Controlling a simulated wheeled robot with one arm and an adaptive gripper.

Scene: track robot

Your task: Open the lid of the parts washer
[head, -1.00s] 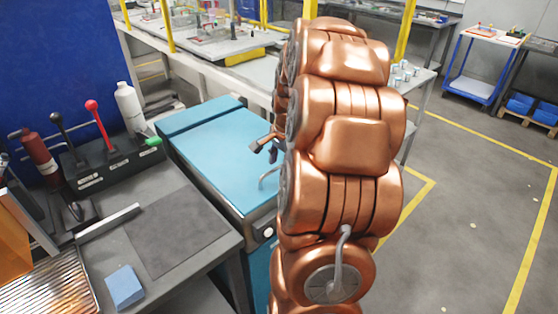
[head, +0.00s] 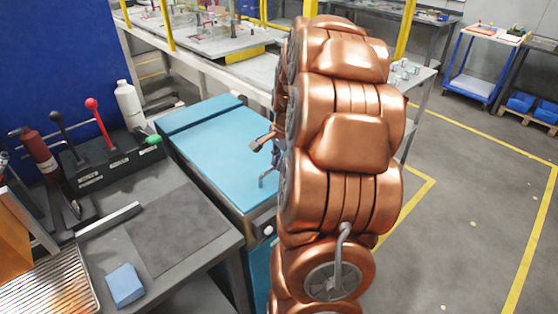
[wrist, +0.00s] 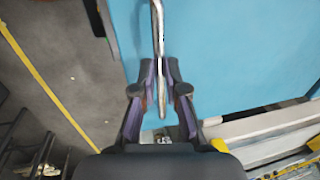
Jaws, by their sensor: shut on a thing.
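The parts washer's flat blue lid (head: 215,140) lies closed on its cabinet, left of my arm in the head view. It also fills much of the wrist view (wrist: 240,55). A metal bar handle (wrist: 158,30) stands at the lid's front and shows as a small bent bar in the head view (head: 265,178). My gripper (wrist: 160,70) has its fingers on both sides of the handle bar and is shut on it. In the head view my arm hides most of the gripper and the lid's right part.
A grey bench (head: 200,245) with a blue block (head: 125,285), levers and a white bottle (head: 129,105) stands left of the washer. A long worktable runs behind it. The floor with yellow lines (head: 470,210) is clear on the right.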

